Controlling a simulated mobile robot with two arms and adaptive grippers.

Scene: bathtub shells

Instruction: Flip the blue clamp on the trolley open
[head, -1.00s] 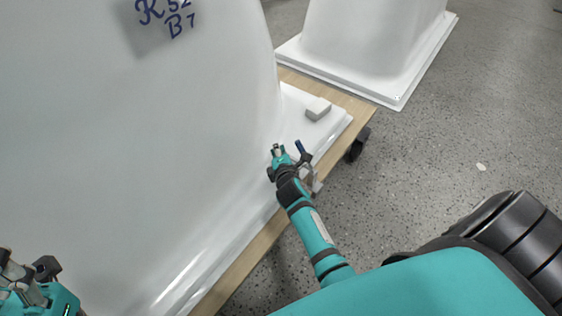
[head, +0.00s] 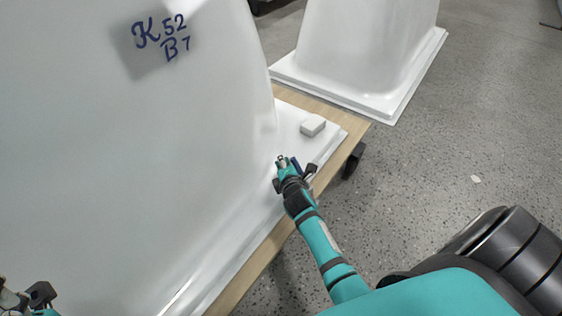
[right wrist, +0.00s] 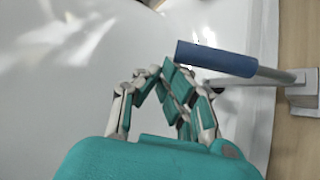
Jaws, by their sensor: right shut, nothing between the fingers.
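The clamp's blue handle (head: 297,167) shows beside my right gripper (head: 282,161), over the trolley's edge. In the right wrist view the blue handle (right wrist: 216,58) lies crosswise just beyond and right of the fingertips. Its metal arm (right wrist: 277,75) runs right to a bracket (right wrist: 302,97) on the wooden edge. My right gripper (right wrist: 160,74) is shut and empty, over the white shell's flange; whether it touches the handle I cannot tell. My left gripper (head: 28,297) is cut off at the lower left, its fingers unclear.
The large white shell (head: 150,160), marked K 52 B 7, stands on the wooden trolley (head: 262,262). A small white block (head: 312,126) lies on its flange. A second shell (head: 365,50) stands behind.

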